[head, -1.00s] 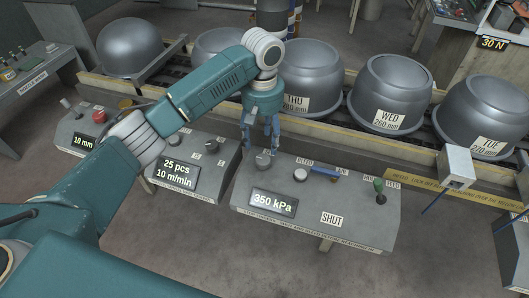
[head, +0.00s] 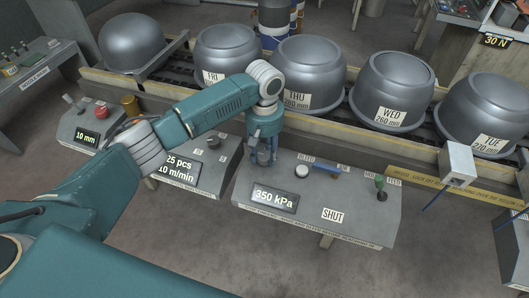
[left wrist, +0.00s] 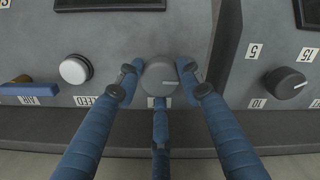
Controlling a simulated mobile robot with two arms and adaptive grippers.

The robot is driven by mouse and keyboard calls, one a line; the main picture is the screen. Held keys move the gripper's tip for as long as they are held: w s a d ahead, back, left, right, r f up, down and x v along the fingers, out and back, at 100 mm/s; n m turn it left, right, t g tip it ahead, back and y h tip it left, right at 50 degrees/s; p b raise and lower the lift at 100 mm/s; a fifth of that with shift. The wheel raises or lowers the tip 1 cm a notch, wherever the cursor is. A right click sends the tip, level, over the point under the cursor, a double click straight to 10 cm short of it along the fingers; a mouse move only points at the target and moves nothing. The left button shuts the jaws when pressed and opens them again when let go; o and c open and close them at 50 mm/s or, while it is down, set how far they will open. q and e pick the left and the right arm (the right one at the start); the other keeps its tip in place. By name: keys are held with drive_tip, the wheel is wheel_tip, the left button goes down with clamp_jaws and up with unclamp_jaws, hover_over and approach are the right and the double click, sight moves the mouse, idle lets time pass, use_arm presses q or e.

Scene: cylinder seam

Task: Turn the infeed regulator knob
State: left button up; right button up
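The grey round regulator knob (left wrist: 159,76) sits on the sloped panel in the left wrist view, with a pale pointer line on its face. In the head view my gripper largely hides it. My left gripper (head: 263,158) reaches down over it, above the 350 kPa display (head: 274,198). In the left wrist view its blue fingers (left wrist: 157,78) stand around the knob, one on each side and a third below. Narrow gaps seem to show between the side fingertips and the knob, so the gripper looks open. My right gripper is not in view.
Another dark knob (left wrist: 286,83) is on the neighbouring panel. Large grey bowls (head: 309,75) line the conveyor behind.

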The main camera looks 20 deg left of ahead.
use_arm(q)
drive_tip(key=c, duration=0.3)
drive_tip(key=shift+r+m+p, duration=0.2)
drive_tip(key=shift+m+p, duration=0.2)
drive_tip(key=shift+p, duration=0.4)
drive_tip(key=shift+c, duration=0.3)
drive_tip(key=m+p, duration=0.3)
drive_tip(key=shift+r+p, duration=0.1)
drive_tip(key=shift+p, duration=0.25)
drive_tip(key=shift+m+p, duration=0.8)
drive_tip(key=shift+m, duration=0.1)
drive_tip(key=m+p, duration=0.2)
drive_tip(key=m, duration=0.2)
drive_tip(key=m+p, duration=0.1)
drive_tip(key=m, duration=0.4)
drive_tip(key=shift+w+p, duration=0.1)
drive_tip(key=shift+p, duration=0.3)
drive_tip(key=m, duration=0.5)
drive_tip(key=shift+f+p, duration=0.2)
drive_tip(key=shift+p, duration=0.1)
drive_tip(key=m, duration=1.1)
drive_tip(key=shift+b, duration=0.4)
drive_tip(key=m+b, duration=0.1)
drive_tip(key=m, duration=0.5)
drive_tip(key=o, duration=1.1)
